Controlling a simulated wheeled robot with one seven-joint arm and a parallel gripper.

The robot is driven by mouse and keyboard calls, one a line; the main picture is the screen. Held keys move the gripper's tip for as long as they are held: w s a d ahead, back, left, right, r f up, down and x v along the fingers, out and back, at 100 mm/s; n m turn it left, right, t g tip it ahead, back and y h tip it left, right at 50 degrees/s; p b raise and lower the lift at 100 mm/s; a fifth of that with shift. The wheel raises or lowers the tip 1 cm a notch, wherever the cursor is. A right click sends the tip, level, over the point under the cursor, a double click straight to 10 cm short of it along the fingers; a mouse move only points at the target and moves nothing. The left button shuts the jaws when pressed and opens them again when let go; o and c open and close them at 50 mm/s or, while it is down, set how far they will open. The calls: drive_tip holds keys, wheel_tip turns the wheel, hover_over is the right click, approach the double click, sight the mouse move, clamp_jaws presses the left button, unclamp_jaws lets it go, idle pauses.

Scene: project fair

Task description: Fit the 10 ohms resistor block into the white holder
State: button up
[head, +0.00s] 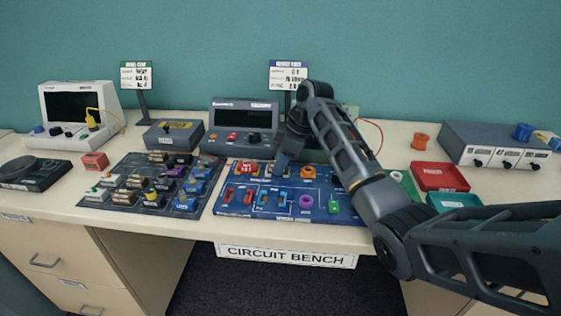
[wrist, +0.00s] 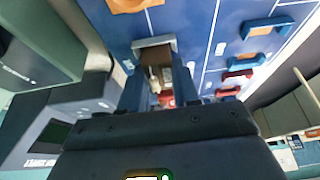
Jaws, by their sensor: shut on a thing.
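My gripper (head: 281,162) points down over the back part of the blue circuit board (head: 322,186). In the wrist view, its two fingers (wrist: 160,88) are shut on a small brown and pale block, the resistor block (wrist: 152,74); its marking cannot be read. The white holder (wrist: 154,43) is a pale bracket on the board, right at the block's far end in that view. The block lines up with it and seems to overlap it; I cannot tell whether it is seated. In the head view, the gripper largely hides block and holder.
Red, blue, purple and green holders line the board's front, with an orange one (head: 307,172) to the right of my gripper. A dark tray (head: 128,203) of several blocks lies left. A grey meter (head: 240,121) stands close behind. Red (head: 440,176) and teal (head: 455,200) trays are right.

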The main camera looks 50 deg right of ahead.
drive_tip(key=shift+f, duration=0.15)
drive_tip(key=o, duration=1.1)
drive_tip(key=shift+o, duration=0.6)
drive_tip(key=o, duration=0.4)
drive_tip(key=shift+r+p, duration=2.3)
drive_tip(key=shift+r, duration=0.4)
drive_tip(key=shift+r+p, duration=0.3)
drive_tip(key=shift+r, duration=1)
